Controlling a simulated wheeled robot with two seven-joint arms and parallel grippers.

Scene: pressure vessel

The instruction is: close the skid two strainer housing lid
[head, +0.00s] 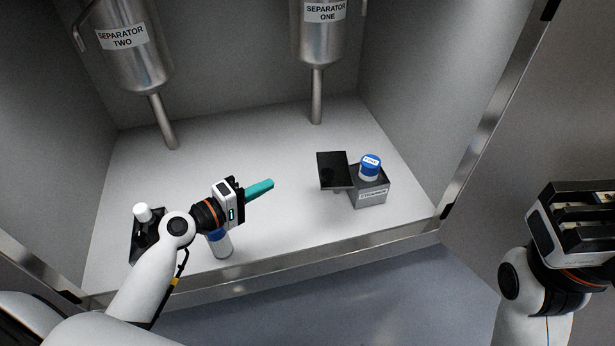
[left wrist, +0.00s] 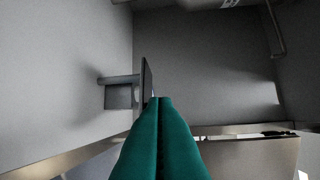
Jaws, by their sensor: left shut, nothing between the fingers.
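A grey strainer housing (head: 369,197) with a label stands at the right of the cabinet floor. Its dark square lid (head: 334,168) is open, tilted out on the housing's left side. A white canister with a blue cap (head: 370,162) stands in the housing's top. My left gripper (head: 262,187) has teal fingers, shut and empty, pointing right toward the lid with a gap between. In the left wrist view the shut fingertips (left wrist: 160,101) appear close to a dark upright plate (left wrist: 148,80), seen nearly edge-on. My right gripper (head: 575,222) is at the right, outside the cabinet; its fingertips are not clear.
A white bottle with a blue collar (head: 220,246) stands by the front edge, partly behind my left arm. A dark unit with a white knob (head: 142,212) is at the left, partly hidden. Separator two (head: 130,50) and separator one (head: 320,30) hang behind. The middle floor is clear.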

